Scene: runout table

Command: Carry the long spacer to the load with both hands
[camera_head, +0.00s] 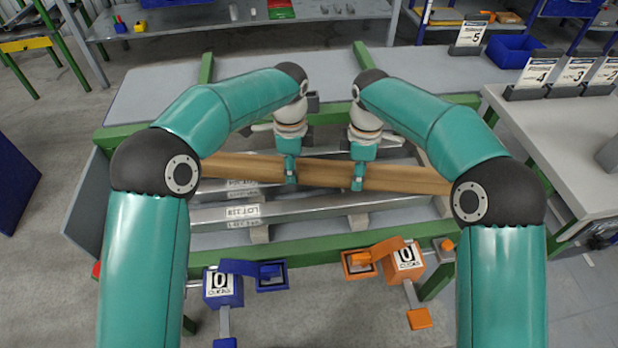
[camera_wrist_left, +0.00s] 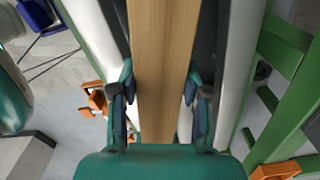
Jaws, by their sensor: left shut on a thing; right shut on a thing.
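The long spacer (camera_head: 325,173) is a brown wooden bar lying crosswise in the head view, above the metal bars. Its two ends are partly hidden behind my arms. My left gripper (camera_head: 290,178) is shut on the spacer left of its middle. My right gripper (camera_head: 358,182) is shut on it a short way to the right. In the left wrist view the spacer (camera_wrist_left: 163,65) runs between the two fingers of my left gripper (camera_wrist_left: 160,108). The load looks to be the metal bars (camera_head: 300,208) with paper labels, lying on short wooden blocks on the runout table (camera_head: 140,100).
A blue clamp (camera_head: 222,285) and an orange clamp (camera_head: 405,260) sit at the table's front edge. Green posts (camera_head: 207,68) rise at the back. A side bench (camera_head: 560,135) at the right has number signs (camera_head: 535,75) and a blue bin (camera_head: 512,50) near it.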

